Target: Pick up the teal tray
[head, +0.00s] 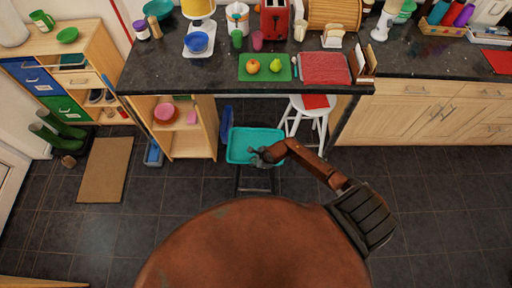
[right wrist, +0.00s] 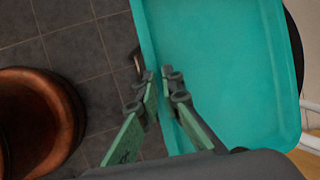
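The teal tray (head: 240,147) is a shallow rectangular tray resting on a dark stool below the counter's front edge. It fills much of the right wrist view (right wrist: 225,70). My right gripper (head: 258,156) is at the tray's near edge. In the right wrist view its fingers (right wrist: 160,78) straddle the tray's side wall, one outside and one inside, with the tips close together against the wall. The fingers look shut on it. My left gripper is not in view.
The dark counter (head: 215,70) overhangs behind the tray and holds a green board (head: 265,67), a red mat (head: 325,68) and appliances. A white stool (head: 308,112) stands close right of the tray. A wooden shelf (head: 190,140) stands left. Tiled floor in front is clear.

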